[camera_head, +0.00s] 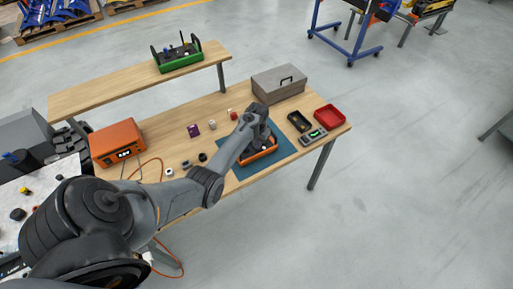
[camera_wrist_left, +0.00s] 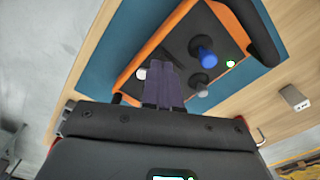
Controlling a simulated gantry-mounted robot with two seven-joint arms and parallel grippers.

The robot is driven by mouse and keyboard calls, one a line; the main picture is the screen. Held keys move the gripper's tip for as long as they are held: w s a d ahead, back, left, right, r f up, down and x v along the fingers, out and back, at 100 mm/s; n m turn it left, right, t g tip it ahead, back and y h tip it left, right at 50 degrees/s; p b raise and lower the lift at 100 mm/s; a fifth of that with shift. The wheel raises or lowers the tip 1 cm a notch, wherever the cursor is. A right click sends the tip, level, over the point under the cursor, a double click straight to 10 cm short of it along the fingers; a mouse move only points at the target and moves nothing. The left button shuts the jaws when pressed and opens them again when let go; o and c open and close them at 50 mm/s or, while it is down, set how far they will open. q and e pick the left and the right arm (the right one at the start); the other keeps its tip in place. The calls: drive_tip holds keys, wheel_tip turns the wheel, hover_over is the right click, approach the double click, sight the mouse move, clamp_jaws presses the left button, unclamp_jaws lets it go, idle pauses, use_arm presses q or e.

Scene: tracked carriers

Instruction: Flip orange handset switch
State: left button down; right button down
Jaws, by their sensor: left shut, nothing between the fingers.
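The orange handset (camera_head: 262,156) lies on a blue mat (camera_head: 229,158) on the wooden table, partly hidden by my left arm in the head view. In the left wrist view the handset (camera_wrist_left: 150,48) shows a dark face with an orange rim. On its face are a blue knob (camera_wrist_left: 203,48), a grey knob (camera_wrist_left: 198,84), a lit green light (camera_wrist_left: 230,63) and a white knob (camera_wrist_left: 140,73). My left gripper (camera_wrist_left: 164,68) is shut and empty, its fingertips over the face between the white knob and the blue knob. Contact cannot be told. My right gripper is not in view.
An orange box with a display (camera_head: 117,143) is at the left. Small parts lie between. A green carrier (camera_head: 180,61) stands on the shelf behind.

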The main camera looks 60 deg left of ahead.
use_arm(q)
drive_tip(key=shift+f+b, duration=0.3)
drive_tip(key=shift+f, duration=0.3)
idle(0.3)
wheel_tip(320, 180, up, 5)
drive_tip(key=p, duration=0.5)
wheel_tip(320, 180, up, 2)
drive_tip(key=p, duration=0.2)
drive_tip(key=shift+p, duration=0.4)
drive_tip(key=shift+r, duration=0.1)
